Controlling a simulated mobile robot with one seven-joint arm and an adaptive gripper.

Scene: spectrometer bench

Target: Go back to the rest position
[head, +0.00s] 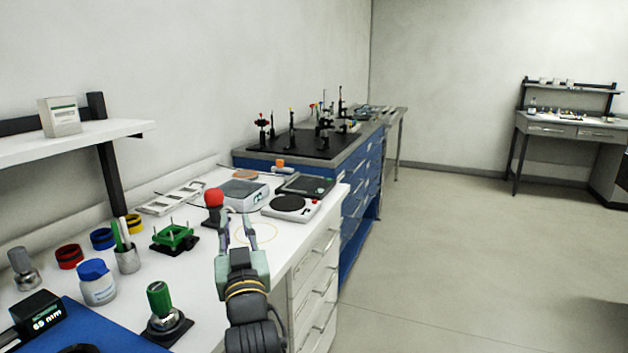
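My gripper (238,222) is in the middle of the head view, over the front part of the white bench (215,290). Its two fingers point away from the camera and stand apart. No object shows between them. A red ball-shaped knob (213,197) appears just beyond the left fingertip. Its lower part is partly hidden, and I cannot tell whether the finger touches it. My arm comes in from the bottom of the picture.
Near the gripper are a round-plate device (291,204), a grey scale (243,194) and a green fixture (174,237). A green-knobbed device (160,301), blue-lidded jar (97,283) and pen cup (127,259) stand left. The floor (450,270) at right is clear.

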